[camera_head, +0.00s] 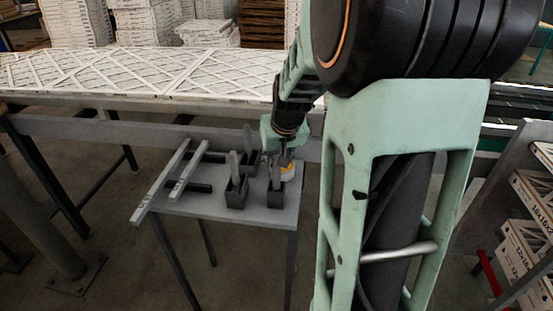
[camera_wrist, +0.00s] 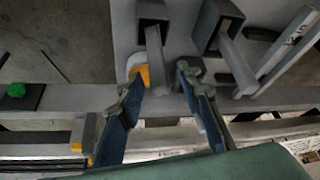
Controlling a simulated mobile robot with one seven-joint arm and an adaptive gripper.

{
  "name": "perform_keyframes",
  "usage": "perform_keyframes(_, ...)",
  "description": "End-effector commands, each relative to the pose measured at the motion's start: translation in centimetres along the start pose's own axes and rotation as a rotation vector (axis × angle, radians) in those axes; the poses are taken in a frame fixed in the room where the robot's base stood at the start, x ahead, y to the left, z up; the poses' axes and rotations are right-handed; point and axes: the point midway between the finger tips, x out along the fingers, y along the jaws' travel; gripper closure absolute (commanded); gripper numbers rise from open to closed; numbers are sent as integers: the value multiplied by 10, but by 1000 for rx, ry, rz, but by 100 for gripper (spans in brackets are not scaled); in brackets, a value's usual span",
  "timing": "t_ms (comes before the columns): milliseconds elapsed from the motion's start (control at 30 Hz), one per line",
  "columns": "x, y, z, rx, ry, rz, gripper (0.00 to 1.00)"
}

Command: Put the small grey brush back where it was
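Several upright grey bars, possibly brush handles, stand in dark square holders on a small grey table (camera_head: 220,207). One bar (camera_head: 276,176) is in the front right holder (camera_head: 276,198), another (camera_head: 234,165) in the front left holder (camera_head: 236,192). A third bar (camera_head: 247,138) stands behind. I cannot tell which is the small grey brush. My gripper (camera_head: 283,165) is low over the table's right side, by the front right holder. In the wrist view my gripper (camera_wrist: 158,78) has its blue fingers apart, with a grey bar (camera_wrist: 154,55) showing in the gap, not visibly clamped.
A yellow and white object (camera_wrist: 138,68) is beside the left fingertip. Pale rails (camera_head: 163,185) lie on the table's left side. A long bench with white lattice filters (camera_head: 130,72) runs behind. Boxed filters (camera_head: 528,240) stand on a rack at the right.

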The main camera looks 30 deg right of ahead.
Motion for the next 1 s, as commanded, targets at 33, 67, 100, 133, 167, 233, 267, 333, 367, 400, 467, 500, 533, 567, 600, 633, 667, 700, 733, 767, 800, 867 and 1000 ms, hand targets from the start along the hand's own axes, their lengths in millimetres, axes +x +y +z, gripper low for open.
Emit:
perform_keyframes(33,-12,0,-3,1,3,1,68)
perform_keyframes(67,-18,0,-3,1,4,1,68)
perform_keyframes(100,-26,0,-4,1,5,1,68)
perform_keyframes(133,-32,0,-4,2,4,1,68)
perform_keyframes(167,-39,0,-4,2,3,1,68)
perform_keyframes(233,-55,0,-4,1,4,1,68)
perform_keyframes(267,-62,0,-4,1,5,1,68)
perform_keyframes(333,-76,0,-4,0,3,1,68)
perform_keyframes(367,-82,0,-3,-1,3,1,68)
perform_keyframes(400,-88,0,-3,-1,3,1,68)
perform_keyframes(467,-98,0,-3,-1,3,1,68)
perform_keyframes(500,-103,0,-3,-1,3,1,68)
perform_keyframes(533,-106,0,-2,0,2,1,68)
perform_keyframes(567,-109,0,-2,0,1,1,68)
perform_keyframes(600,-112,0,-2,0,1,1,68)
perform_keyframes(633,-114,0,-1,0,1,1,68)
perform_keyframes(667,-116,0,-1,0,1,1,68)
perform_keyframes(700,-117,0,-1,0,1,0,68)
perform_keyframes(733,-118,0,-1,1,1,0,68)
perform_keyframes(767,-118,0,0,1,1,0,68)
perform_keyframes(800,-119,0,0,1,1,0,68)
perform_keyframes(867,-118,0,0,1,0,0,68)
perform_keyframes(1000,-118,0,0,1,1,0,68)
